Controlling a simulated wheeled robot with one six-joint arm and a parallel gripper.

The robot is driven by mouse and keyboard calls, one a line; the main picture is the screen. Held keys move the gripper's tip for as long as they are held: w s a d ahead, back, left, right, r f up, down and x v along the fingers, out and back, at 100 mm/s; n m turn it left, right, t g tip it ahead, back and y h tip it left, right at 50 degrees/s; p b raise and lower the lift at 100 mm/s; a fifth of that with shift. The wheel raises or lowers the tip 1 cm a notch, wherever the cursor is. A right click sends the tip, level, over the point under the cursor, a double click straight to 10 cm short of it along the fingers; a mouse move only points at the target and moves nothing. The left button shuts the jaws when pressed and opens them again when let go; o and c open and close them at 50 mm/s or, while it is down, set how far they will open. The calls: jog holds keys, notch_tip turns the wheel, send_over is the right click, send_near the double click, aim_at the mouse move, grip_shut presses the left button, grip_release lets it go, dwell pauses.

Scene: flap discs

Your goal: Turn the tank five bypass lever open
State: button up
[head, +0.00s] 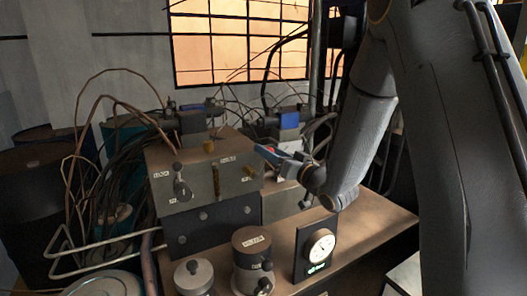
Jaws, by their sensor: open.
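A metal valve block (185,200) stands on the bench at left centre, with small white labels too small to read. A lever with a dark round knob (180,188) is on its front face. A dark labelled cylinder (252,252) in front has a black ball-ended handle (266,284). I cannot tell which of these, if any, is the tank five bypass lever. My gripper (268,156) is open, beside the block's right end and above the bench. It appears apart from both handles. Its fingers are small and partly unclear.
A round dial gauge (320,247) on a dark stand is below my arm. A grey lidded pot (194,276) stands at front left. Cables and pipes crowd the left and back. Bare bench top (375,215) lies right of the gauge.

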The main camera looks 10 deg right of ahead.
jog(key=v, duration=0.3)
jog(key=shift+s+d+b, duration=0.1)
jog(key=shift+s+b, duration=0.15)
jog(key=shift+b, duration=0.1)
jog(key=shift+c, duration=0.3)
jog(key=shift+s+d, duration=0.1)
jog(key=c, duration=0.7)
jog(key=shift+s+d, duration=0.15)
jog(key=shift+s, duration=0.15)
grip_shut()
jog(key=s+a+r+n, duration=0.1)
jog(key=s+r+n, duration=0.2)
jog(key=s+n, duration=0.4)
jog(key=n+p, duration=0.1)
jog(key=n, duration=0.4)
jog(key=shift+s+a+r+n+t+h, duration=0.2)
jog(key=shift+s+a+n+t+h, duration=0.1)
jog(key=shift+s+a+h, duration=0.1)
